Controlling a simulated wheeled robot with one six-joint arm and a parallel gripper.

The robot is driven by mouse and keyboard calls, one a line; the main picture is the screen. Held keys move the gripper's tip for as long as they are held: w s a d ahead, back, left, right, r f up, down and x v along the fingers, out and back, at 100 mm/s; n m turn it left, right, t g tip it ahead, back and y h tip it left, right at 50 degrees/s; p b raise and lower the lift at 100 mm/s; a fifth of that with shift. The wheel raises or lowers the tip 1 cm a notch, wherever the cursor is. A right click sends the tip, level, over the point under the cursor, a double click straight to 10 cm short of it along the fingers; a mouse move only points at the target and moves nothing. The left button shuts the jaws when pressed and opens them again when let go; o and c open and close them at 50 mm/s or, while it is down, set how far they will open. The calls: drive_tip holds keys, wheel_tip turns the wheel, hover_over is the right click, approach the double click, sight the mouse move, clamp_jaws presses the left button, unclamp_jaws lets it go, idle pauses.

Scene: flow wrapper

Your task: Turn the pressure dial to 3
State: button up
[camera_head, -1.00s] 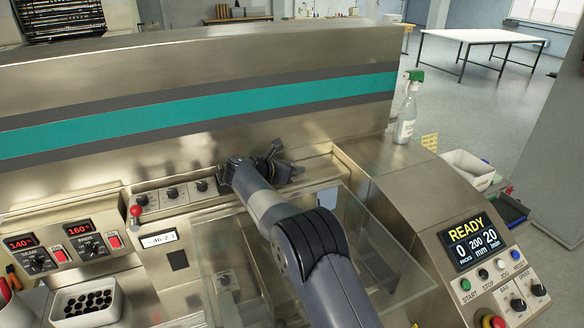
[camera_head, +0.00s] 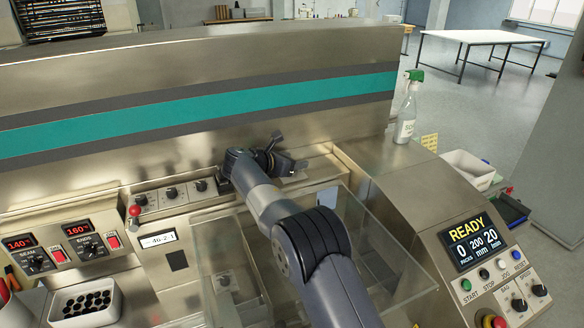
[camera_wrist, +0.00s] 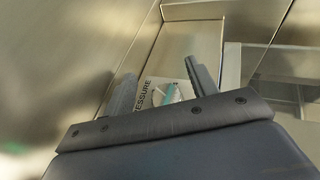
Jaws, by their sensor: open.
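A plate with the printed word PRESSURE (camera_wrist: 145,94) shows between my gripper's fingers in the wrist view. A small white and teal part (camera_wrist: 171,93) sits on that plate; I cannot tell whether it belongs to the pressure dial. The dial's knob and its setting cannot be made out. In the head view my gripper (camera_head: 285,154) is at the back panel of the machine, right of the row of small knobs, and hides what is in front of it. In the wrist view my gripper (camera_wrist: 158,80) has its two fingers apart, one either side of the plate.
Small black knobs (camera_head: 171,192) and a red-topped lever (camera_head: 135,211) are left of my gripper. A clear guard (camera_head: 375,235) lies beneath and right of my arm. A READY display (camera_head: 474,240) and a spray bottle (camera_head: 408,107) are further right.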

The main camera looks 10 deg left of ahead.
wheel_tip(320, 180, up, 8)
drive_tip(key=shift+f, duration=0.1)
idle(0.4)
wheel_tip(320, 180, down, 10)
drive_tip(key=shift+r+p, duration=0.1)
drive_tip(key=shift+p, duration=0.35)
idle(0.6)
